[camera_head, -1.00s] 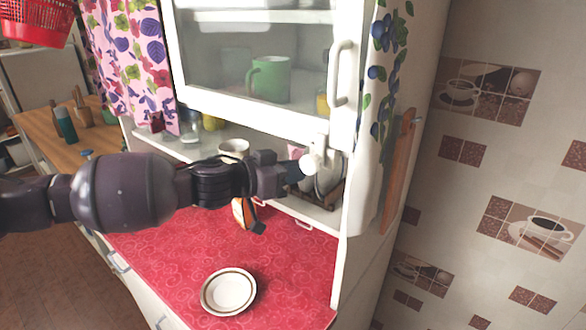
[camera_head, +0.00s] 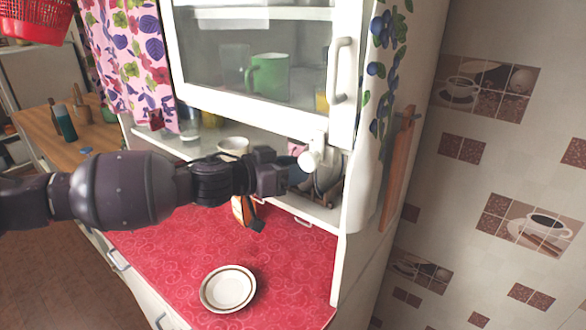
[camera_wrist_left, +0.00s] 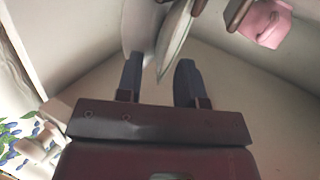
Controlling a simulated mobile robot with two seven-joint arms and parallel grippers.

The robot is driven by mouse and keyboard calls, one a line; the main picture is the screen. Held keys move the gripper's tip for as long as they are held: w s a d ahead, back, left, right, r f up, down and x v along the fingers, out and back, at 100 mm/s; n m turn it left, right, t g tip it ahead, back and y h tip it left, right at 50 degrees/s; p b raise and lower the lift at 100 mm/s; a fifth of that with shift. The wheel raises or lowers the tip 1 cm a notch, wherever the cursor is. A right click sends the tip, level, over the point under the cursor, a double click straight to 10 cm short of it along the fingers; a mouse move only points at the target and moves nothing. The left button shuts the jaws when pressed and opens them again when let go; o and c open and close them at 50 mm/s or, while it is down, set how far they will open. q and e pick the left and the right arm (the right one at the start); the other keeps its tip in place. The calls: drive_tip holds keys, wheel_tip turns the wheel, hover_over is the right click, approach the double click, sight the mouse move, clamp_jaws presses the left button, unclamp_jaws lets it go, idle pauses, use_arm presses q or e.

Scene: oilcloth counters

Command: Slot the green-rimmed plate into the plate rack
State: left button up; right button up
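In the left wrist view, a pale plate with a dark green rim (camera_wrist_left: 176,42) stands on edge, its lower tip between the spread fingers of my left gripper (camera_wrist_left: 159,82). Gaps show on both sides of it. Another pale plate (camera_wrist_left: 138,25) is close beside it. In the head view, my left gripper (camera_head: 296,170) is in front of the right end of the cabinet's open shelf. Behind it, plates (camera_head: 325,172) stand upright in the brown plate rack (camera_head: 334,192), partly hidden by the gripper and a white knob.
A brown-rimmed plate (camera_head: 228,288) lies on the red counter (camera_head: 170,262). A white cup (camera_head: 233,146) stands on the shelf. A pink item (camera_wrist_left: 266,22) is near the rack. The glass cabinet door (camera_head: 255,70) hangs above, and a side panel (camera_head: 360,190) bounds the right.

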use_arm(q)
drive_tip(key=b+v, duration=0.2)
drive_tip(key=v, duration=0.9)
drive_tip(key=s+d+f+n+t+y, duration=0.2)
drive_tip(key=s+f+n+t+y, duration=0.35)
drive_tip(key=f, duration=0.75)
drive_tip(key=s+a+f+n+g+y, duration=0.2)
drive_tip(key=s+a+f+g+y, duration=0.15)
drive_tip(key=s+a+f, duration=0.35)
drive_tip(key=s+a+f+n+g+y, duration=0.1)
drive_tip(key=s+a+f+g+y, duration=0.3)
drive_tip(key=s, duration=0.6)
drive_tip(key=s+a+f+n+g+y, duration=0.2)
drive_tip(key=s+a+f+g, duration=0.1)
drive_tip(key=s+a+f, duration=0.4)
drive_tip(key=w+f+m+t+h, duration=0.1)
drive_tip(key=w+f+t, duration=0.5)
drive_tip(key=f, duration=0.4)
drive_tip(key=shift+d+t+b, duration=0.2)
drive_tip(key=shift+t+b, duration=0.25)
drive_tip(key=shift+t, duration=0.35)
